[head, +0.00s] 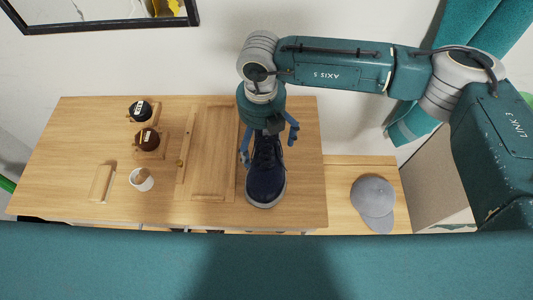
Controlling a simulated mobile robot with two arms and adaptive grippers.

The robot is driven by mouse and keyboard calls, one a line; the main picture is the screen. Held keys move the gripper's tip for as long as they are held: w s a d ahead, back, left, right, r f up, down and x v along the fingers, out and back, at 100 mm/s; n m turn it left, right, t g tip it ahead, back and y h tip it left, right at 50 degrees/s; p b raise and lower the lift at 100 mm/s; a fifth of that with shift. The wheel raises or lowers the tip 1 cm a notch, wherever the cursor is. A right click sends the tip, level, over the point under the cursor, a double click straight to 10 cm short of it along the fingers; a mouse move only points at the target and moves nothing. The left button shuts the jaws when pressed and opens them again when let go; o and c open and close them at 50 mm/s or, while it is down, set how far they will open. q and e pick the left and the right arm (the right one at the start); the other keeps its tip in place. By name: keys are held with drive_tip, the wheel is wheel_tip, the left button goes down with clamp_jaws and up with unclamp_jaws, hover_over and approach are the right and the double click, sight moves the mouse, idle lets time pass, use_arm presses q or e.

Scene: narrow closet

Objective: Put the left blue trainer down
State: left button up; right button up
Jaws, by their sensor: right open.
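A dark blue trainer (265,183) with a pale sole edge stands on the wooden cabinet top (310,190), right of its middle, toe toward me. My right gripper (268,145) is above the trainer's heel end, its blue fingers open, one on each side of the shoe. I cannot tell whether the fingers touch it. The gripper hides the heel. Only this one trainer shows. My left gripper does not show.
A wooden panel (209,150) lies left of the trainer. Further left are two dark round items (147,139) on wooden stands, a white cup (142,179) and a small wooden block (101,183). A grey cap (373,197) lies on a lower wooden surface at right.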

sight(262, 144)
drive_tip(key=shift+w+f+p, duration=0.1)
drive_tip(key=shift+f+p, duration=0.3)
drive_tip(key=shift+f, duration=1.2)
drive_tip(key=shift+c, duration=0.5)
drive_tip(key=c, duration=1.5)
drive_tip(key=shift+r, duration=0.1)
